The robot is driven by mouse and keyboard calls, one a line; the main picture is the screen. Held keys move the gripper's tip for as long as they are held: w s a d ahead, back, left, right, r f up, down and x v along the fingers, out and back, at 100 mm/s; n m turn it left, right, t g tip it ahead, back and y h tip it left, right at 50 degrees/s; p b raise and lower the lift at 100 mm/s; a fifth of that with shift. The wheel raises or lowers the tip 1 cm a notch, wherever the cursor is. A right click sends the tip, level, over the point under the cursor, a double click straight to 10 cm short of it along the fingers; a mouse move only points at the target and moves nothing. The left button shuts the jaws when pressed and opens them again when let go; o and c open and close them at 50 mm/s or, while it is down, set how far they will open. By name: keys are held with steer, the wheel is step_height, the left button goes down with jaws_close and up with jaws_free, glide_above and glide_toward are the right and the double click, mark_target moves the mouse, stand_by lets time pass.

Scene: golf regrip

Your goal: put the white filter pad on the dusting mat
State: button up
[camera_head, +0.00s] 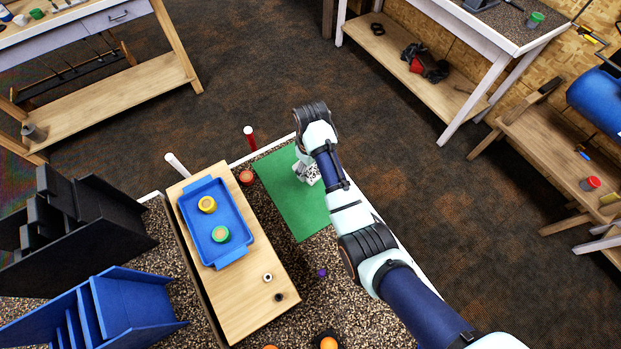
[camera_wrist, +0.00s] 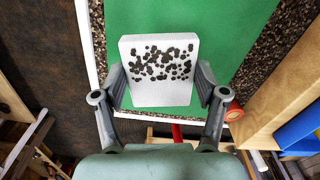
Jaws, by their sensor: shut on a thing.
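The white filter pad (camera_wrist: 160,95), with a patch of dark spots on its face, is held between the two fingers of my gripper (camera_wrist: 160,84). In the head view the pad (camera_head: 311,174) shows only in part beside my wrist. The green dusting mat (camera_head: 282,190) lies flat on the speckled bench top. The mat also fills the upper middle of the wrist view (camera_wrist: 235,25). My gripper (camera_head: 303,168) and the pad are over the mat's upper right part. I cannot tell whether the pad touches the mat.
Left of the mat stands a wooden board (camera_head: 236,297) with a blue tray (camera_head: 237,248) holding a yellow and a green round item. A red-topped round item (camera_head: 246,177) sits near the mat's left edge. A red upright tube (camera_head: 250,138) stands behind. The mat's left part is clear.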

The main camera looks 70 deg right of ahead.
mark_target(311, 169)
steer(key=shift+f+b, duration=0.55)
steer(key=shift+f, duration=2.55)
steer(key=shift+f, duration=0.1)
steer(key=o, duration=0.8)
step_height(311, 169, up, 12)
steer(key=shift+r+p, duration=0.15)
steer(key=shift+p, duration=1.05)
